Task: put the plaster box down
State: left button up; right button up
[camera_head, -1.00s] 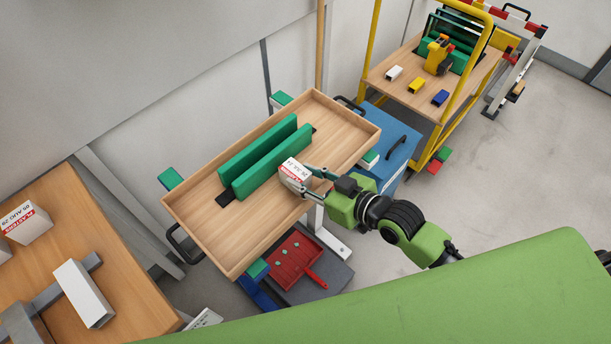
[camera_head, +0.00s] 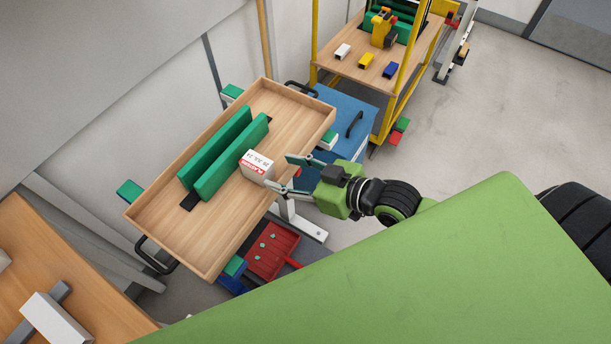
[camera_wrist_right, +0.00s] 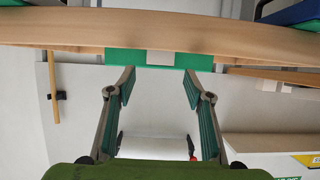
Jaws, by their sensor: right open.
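The plaster box (camera_head: 257,166) is a small white carton with red and dark print. In the head view it sits in the wooden tray (camera_head: 233,242), beside the near green divider (camera_head: 232,160) and toward the tray's near long side. My right gripper (camera_head: 281,172) is open and empty just right of the box, its fingers spread. The lower fingertip is close to the box's near corner; I cannot tell if they touch. The wrist view shows the open fingers (camera_wrist_right: 160,84); I cannot surely identify the box there. My left gripper is not in view.
A blue cabinet (camera_head: 345,115) stands behind the tray, with a yellow-framed trolley (camera_head: 400,75) beyond. A red bin (camera_head: 272,252) is below the tray. An orange-brown table (camera_head: 60,265) is at lower left. The tray floor has free room on both sides of the box.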

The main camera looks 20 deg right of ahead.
jog(key=v, duration=0.6)
jog(key=shift+d, duration=0.1)
jog(key=s+d+f+m+g+h, duration=0.15)
jog(key=d+f, duration=0.35)
jog(key=f, duration=0.5)
jog(key=s+d+f+m+h, duration=0.1)
jog(key=d+f+h, duration=0.3)
jog(key=f, duration=0.6)
jog(key=s+d+f+m+g+h, duration=0.1)
jog(key=d+f+m, duration=0.1)
jog(key=d+f, duration=0.6)
jog(key=s+a+f+g, duration=0.2)
jog(key=s+a+f, duration=0.1)
jog(key=s+f, duration=0.5)
jog(key=s+a+f+g, duration=0.3)
jog(key=s+a+f, duration=0.1)
jog(key=s+f, duration=0.5)
jog(key=s+a+f+g, duration=0.2)
jog(key=s+a+f, duration=0.1)
jog(key=s+f, duration=0.6)
jog(key=shift+s+a+g+h, duration=0.25)
jog(key=shift+s+g+h, duration=0.1)
jog(key=shift+s, duration=0.4)
jog(key=shift+c, duration=0.3)
